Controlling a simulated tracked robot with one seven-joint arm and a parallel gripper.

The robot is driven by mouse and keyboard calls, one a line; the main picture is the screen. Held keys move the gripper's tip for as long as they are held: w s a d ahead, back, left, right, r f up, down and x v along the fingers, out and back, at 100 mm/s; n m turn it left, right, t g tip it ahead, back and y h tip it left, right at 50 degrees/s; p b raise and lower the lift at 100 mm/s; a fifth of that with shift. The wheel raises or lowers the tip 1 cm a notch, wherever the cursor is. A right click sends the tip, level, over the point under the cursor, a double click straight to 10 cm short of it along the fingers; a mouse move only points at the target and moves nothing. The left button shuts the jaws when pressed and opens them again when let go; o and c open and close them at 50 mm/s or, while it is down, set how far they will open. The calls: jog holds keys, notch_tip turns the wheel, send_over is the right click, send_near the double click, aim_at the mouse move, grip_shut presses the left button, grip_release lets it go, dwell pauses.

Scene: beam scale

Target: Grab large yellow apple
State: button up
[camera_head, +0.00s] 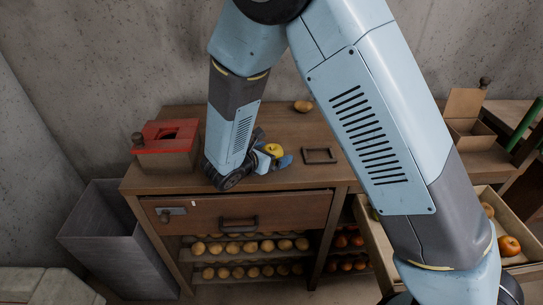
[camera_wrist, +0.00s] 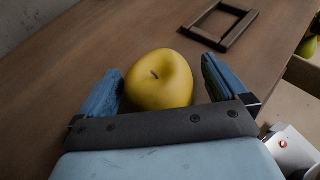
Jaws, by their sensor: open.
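The large yellow apple (camera_wrist: 160,82) sits on the brown wooden tabletop. In the head view the apple (camera_head: 273,150) is near the middle of the table, partly hidden by my gripper (camera_head: 272,158). In the wrist view my gripper (camera_wrist: 158,90) is open, with one blue finger on each side of the apple. A gap shows between the apple and the right finger; the left finger is very close to it, and I cannot tell whether they touch.
A dark rectangular frame (camera_head: 306,156) lies right of the apple. A red-topped box (camera_head: 166,146) stands at the table's left. A small brownish fruit (camera_head: 303,106) lies at the back. Shelves of fruit (camera_head: 240,247) are below the drawer (camera_head: 255,214). A crate (camera_head: 377,243) with fruit stands right.

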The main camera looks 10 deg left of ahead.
jog(key=shift+c, duration=0.5)
jog(key=c, duration=1)
